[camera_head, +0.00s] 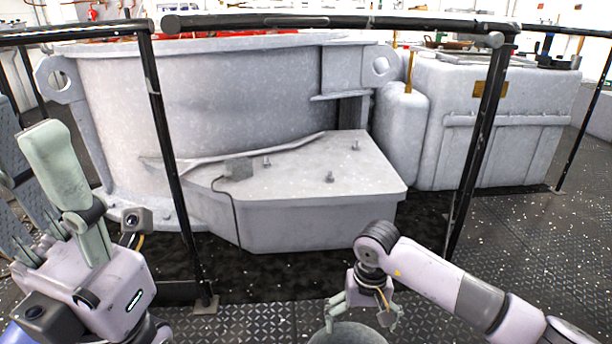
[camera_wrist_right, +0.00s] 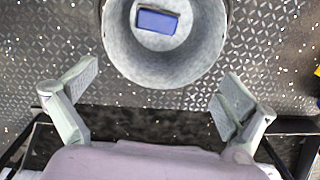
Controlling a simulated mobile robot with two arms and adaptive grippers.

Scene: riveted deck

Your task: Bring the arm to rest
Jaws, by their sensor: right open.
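My right gripper (camera_head: 364,318) is open and empty, pointing down near the bottom middle of the head view. Its two pale green fingers stand wide apart in the right wrist view (camera_wrist_right: 160,92). A grey round bucket (camera_head: 347,335) is just by these fingers and is cut off by the head view's bottom edge. In the wrist view the bucket lies beyond the fingertips, with a blue block (camera_wrist_right: 157,21) inside it. My left gripper (camera_head: 28,150) points up at the left edge of the head view. Its fingers are apart, with grey pads showing and nothing visible between them.
A black railing (camera_head: 330,22) with posts stands in front of me. Behind it are a large grey round tank (camera_head: 240,90), a low grey housing (camera_head: 310,190) with a cable, and a grey box-shaped unit (camera_head: 500,120). Dark patterned deck (camera_head: 530,250) is open at the right.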

